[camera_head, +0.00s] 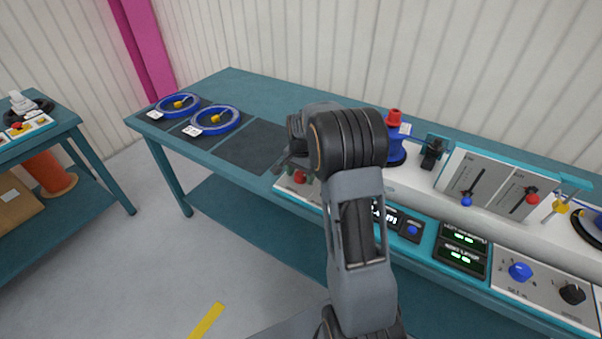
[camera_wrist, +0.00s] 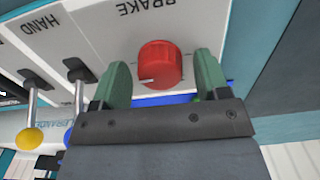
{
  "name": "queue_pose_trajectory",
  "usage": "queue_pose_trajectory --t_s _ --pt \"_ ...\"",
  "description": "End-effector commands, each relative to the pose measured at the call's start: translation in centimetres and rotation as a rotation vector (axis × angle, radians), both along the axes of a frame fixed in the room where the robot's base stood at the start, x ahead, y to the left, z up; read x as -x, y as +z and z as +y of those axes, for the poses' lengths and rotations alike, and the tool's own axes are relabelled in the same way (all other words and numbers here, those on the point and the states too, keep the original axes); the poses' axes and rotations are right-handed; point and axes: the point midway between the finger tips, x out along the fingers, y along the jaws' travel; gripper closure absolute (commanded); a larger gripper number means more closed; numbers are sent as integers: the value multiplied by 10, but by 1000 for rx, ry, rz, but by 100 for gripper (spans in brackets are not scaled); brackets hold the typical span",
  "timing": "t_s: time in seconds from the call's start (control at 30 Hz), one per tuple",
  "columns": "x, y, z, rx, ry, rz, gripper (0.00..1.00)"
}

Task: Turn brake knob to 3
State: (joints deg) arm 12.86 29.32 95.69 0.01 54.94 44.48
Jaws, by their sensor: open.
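The brake knob (camera_wrist: 160,62) is a round red knob on a light panel, under the word BRAKE, which reads upside down in the wrist view. A short white mark shows at the knob's lower left. No scale numbers can be made out around it. My gripper (camera_wrist: 162,72) is open, with one green finger on each side of the knob. A gap shows on both sides, wider on the right; contact cannot be confirmed. In the head view my gripper (camera_head: 291,158) is above the panel's left end, where a red knob (camera_head: 299,177) is partly visible.
Two levers, yellow-tipped (camera_wrist: 29,138) and blue-tipped, stand left of the knob in the wrist view. The bench (camera_head: 255,92) carries blue reels (camera_head: 215,120) at left and an empty dark pad (camera_head: 250,146). Slider panel (camera_head: 490,187) and blue knob (camera_head: 520,271) are at right.

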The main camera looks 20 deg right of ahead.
Motion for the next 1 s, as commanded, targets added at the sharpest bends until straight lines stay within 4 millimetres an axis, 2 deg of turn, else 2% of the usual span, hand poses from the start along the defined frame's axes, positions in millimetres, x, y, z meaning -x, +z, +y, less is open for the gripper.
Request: queue_pose_trajectory --t_s 0.13,0.23,0.7,1.0 --pt "0 4 0 0 0 -1 31" --pt "0 15 0 0 1 -1 31" --pt "0 106 0 1 0 -3 31" --pt "0 135 0 0 0 -1 31"
